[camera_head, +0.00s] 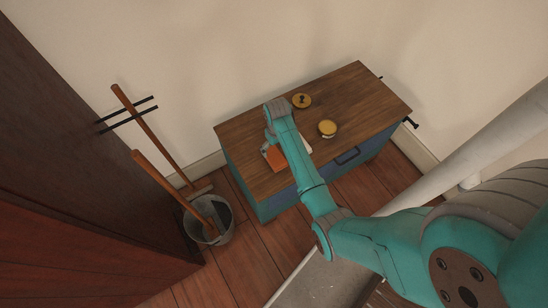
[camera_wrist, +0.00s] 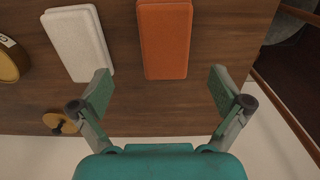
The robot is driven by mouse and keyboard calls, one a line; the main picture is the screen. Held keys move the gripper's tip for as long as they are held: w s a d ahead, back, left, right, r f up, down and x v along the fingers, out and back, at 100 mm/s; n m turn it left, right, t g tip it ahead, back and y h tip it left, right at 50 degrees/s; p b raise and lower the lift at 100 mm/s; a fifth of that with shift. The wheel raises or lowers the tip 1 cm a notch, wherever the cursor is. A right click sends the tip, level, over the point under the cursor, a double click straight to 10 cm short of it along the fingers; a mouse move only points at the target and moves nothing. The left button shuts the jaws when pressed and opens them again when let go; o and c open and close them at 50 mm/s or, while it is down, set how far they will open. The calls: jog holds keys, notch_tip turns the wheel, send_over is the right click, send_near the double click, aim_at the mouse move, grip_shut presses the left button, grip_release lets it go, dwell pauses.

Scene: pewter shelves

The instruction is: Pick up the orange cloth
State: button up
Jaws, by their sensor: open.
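The orange cloth (camera_wrist: 165,40) is a flat, folded rectangle lying on the wooden cabinet top. In the head view the cloth (camera_head: 275,158) shows near the left front of the top, partly covered by my arm. My gripper (camera_wrist: 158,90) is open and empty in the wrist view, its two fingers spread wide. The cloth lies ahead of the fingers, between their lines, with no visible contact. In the head view my arm reaches over the cabinet and hides the fingertips.
A white folded cloth (camera_wrist: 78,42) lies close to the left of the orange one. A yellow-lidded jar (camera_head: 327,128) and a small round brass-coloured item (camera_head: 301,100) stand on the cabinet (camera_head: 360,88). A bucket (camera_head: 222,215) and wooden-handled tools stand left on the floor.

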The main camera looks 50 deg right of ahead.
aim_at(275, 156)
jog(key=shift+a+f, duration=0.2)
jog(key=shift+f, duration=1.55)
jog(key=shift+a+f, duration=0.15)
jog(key=shift+f, duration=1.55)
jog(key=c, duration=1.2)
jog(key=shift+r, duration=0.15)
notch_tip(275, 156, up, 10)
jog(key=shift+f, duration=0.1)
jog(key=o, duration=0.6)
jog(key=shift+c, duration=0.2)
jog(key=c, duration=0.5)
